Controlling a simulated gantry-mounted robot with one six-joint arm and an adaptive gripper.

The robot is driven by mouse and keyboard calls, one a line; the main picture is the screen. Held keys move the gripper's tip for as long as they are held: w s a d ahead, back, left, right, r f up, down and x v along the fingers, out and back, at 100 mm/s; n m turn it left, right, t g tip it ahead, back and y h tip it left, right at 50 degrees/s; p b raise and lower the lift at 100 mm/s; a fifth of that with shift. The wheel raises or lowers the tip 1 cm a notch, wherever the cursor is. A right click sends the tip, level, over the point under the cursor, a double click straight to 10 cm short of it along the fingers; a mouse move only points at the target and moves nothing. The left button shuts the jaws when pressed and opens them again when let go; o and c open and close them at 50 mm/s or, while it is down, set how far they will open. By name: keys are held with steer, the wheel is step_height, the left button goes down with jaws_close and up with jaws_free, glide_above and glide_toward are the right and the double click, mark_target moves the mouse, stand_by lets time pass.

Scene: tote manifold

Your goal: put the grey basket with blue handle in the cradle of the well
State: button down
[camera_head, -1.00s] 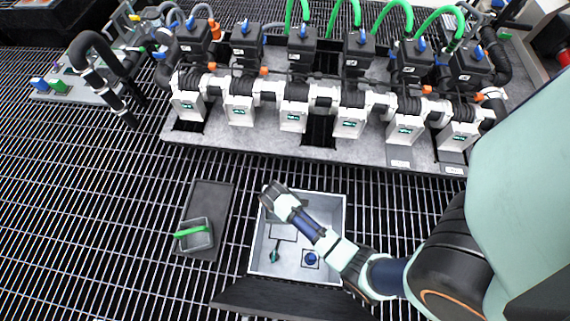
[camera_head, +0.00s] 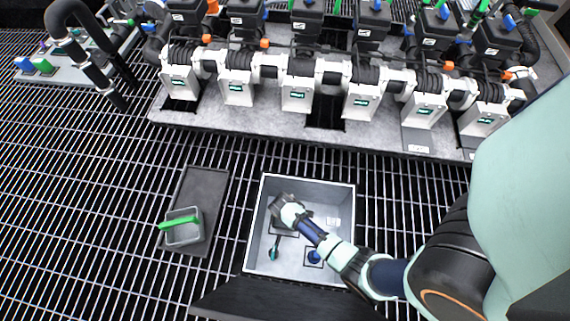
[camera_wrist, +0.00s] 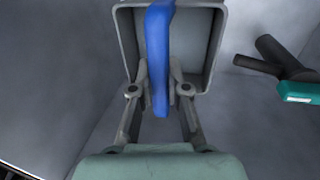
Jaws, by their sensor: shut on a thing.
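The grey basket (camera_wrist: 205,45) with its blue handle (camera_wrist: 159,50) fills the top middle of the wrist view. My gripper (camera_wrist: 160,95) is shut on the blue handle, one finger on each side. In the head view my gripper (camera_head: 284,204) is inside the open light grey tote (camera_head: 352,215), toward its far left part. The held basket is not clearly visible there, hidden by my gripper. A dark outlined area (camera_head: 284,233) shows partly on the tote floor under my gripper. I cannot tell for sure which part is the cradle.
A teal-and-dark fitting (camera_head: 274,252) and a blue round part (camera_head: 314,256) sit at the tote's near side. The fitting also shows in the wrist view (camera_wrist: 297,92). A dark tray (camera_head: 207,182) left of the tote holds a green-handled grey basket (camera_head: 183,234). A valve manifold (camera_head: 300,92) stands behind.

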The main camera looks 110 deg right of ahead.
step_height(320, 180, down, 6)
steer(key=b, duration=0.3)
steer(key=c, duration=1.2)
jaws_free()
steer(key=r+p, duration=0.2)
steer(key=r, duration=0.2)
steer(key=a+r+p, duration=0.1)
steer(key=r+p, duration=0.2)
steer(key=r, duration=0.1)
steer(key=w+a+r+p, duration=0.1)
steer(key=r+p, duration=0.1)
steer(key=r, duration=0.2)
steer(key=shift+p, duration=0.35)
